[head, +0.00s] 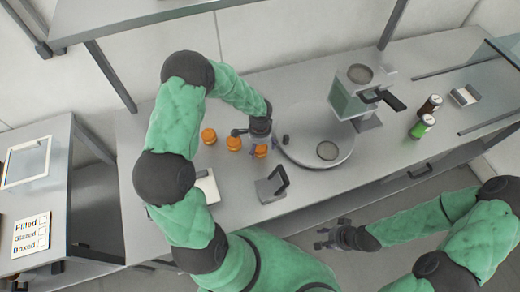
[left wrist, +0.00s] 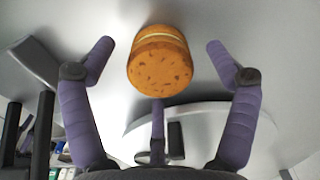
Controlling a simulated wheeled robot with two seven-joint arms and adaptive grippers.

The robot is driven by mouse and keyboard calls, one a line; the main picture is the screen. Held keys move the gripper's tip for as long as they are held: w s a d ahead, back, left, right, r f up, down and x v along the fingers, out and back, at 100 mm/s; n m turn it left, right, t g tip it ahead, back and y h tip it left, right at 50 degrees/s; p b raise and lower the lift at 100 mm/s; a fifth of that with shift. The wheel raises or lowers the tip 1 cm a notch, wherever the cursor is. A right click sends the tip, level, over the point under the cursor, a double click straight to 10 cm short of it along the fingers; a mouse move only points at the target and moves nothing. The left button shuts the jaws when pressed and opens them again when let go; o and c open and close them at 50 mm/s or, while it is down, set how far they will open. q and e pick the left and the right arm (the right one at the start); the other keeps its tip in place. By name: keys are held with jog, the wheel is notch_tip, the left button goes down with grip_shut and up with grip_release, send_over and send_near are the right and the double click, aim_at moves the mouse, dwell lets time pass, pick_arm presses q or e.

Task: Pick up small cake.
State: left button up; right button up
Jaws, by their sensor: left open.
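Several small orange-brown round cakes stand in a row on the grey counter: a left cake (head: 208,136), a middle cake (head: 233,143) and a right cake (head: 262,151) partly hidden by my left gripper (head: 256,146). In the left wrist view, one cake (left wrist: 158,70) with a pale band around it stands between the spread purple fingers of my left gripper (left wrist: 160,52). There is a clear gap on both sides, so the gripper is open and empty. My right gripper (head: 332,235) hangs in front of the counter, away from the cakes; its fingers are too small to read.
A large round grey platform (head: 305,155) stands right of the cakes. A dark-handled holder (head: 271,187) is near the front edge. A machine (head: 352,100), a green can (head: 422,127) and a dark jar (head: 431,104) are further right.

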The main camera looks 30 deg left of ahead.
pick_arm(q)
jog(key=shift+f, duration=0.65)
jog(key=c, duration=0.9)
jog(key=shift+o, duration=0.2)
jog(key=shift+r, duration=0.15)
